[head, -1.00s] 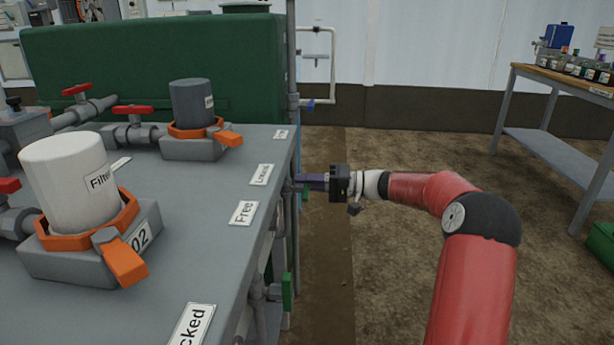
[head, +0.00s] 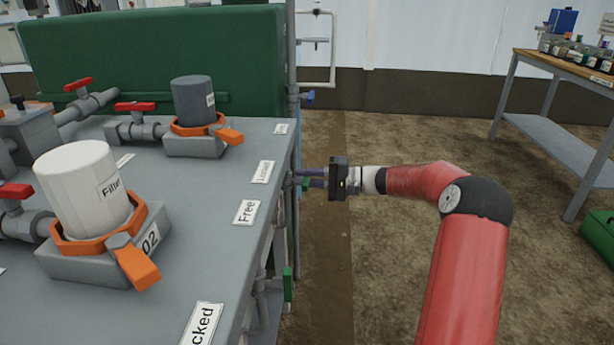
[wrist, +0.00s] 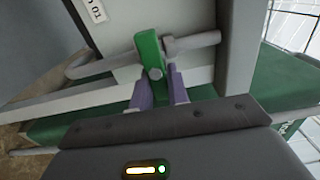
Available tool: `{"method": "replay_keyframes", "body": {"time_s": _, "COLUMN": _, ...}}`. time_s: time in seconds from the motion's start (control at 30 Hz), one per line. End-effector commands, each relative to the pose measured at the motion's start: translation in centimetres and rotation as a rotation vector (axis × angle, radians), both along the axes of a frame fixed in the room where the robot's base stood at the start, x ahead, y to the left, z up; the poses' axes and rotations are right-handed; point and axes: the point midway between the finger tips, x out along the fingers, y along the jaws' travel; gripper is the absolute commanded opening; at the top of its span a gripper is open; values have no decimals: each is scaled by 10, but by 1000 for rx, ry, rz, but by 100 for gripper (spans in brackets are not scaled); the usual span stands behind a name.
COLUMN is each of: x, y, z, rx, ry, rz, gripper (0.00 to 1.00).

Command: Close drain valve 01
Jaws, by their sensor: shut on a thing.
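My gripper's purple fingers (wrist: 162,88) are shut on a green lever handle (wrist: 150,58) in the wrist view, with one finger on each side of it. The handle sits at a grey pipe fitting (wrist: 190,42) in front of a grey panel. A white label (wrist: 92,10) at the upper left, partly cut off, reads "01". In the head view my gripper (head: 314,178) reaches to the skid's right side from the right, and a small piece of the green handle (head: 305,183) shows at its fingers. The valve body is mostly hidden there by the skid's edge.
Another green handle (head: 288,284) hangs lower on the skid's side. The grey skid top (head: 205,215) carries filter housings with orange clamps and red-handled valves. A green tank (head: 150,55) stands behind.

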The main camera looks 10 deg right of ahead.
Motion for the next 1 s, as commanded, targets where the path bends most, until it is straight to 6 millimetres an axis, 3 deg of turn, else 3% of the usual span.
{"method": "replay_keyframes", "body": {"time_s": 0.27, "x": 0, "y": 1, "z": -2, "rx": 1, "ry": 5, "rz": 2, "gripper": 0}}
{"method": "replay_keyframes", "body": {"time_s": 0.3, "x": 0, "y": 1, "z": -2, "rx": 1, "ry": 5, "rz": 2, "gripper": 19}}
{"method": "replay_keyframes", "body": {"time_s": 0.47, "x": 0, "y": 1, "z": -1, "rx": 0, "ry": 3, "rz": 1, "gripper": 38}}
{"method": "replay_keyframes", "body": {"time_s": 0.77, "x": -1, "y": -3, "z": -1, "rx": -1, "ry": 1, "rz": -1, "gripper": 38}}
{"method": "replay_keyframes", "body": {"time_s": 1.0, "x": -11, "y": -38, "z": -1, "rx": -1, "ry": 0, "rz": -3, "gripper": 38}}
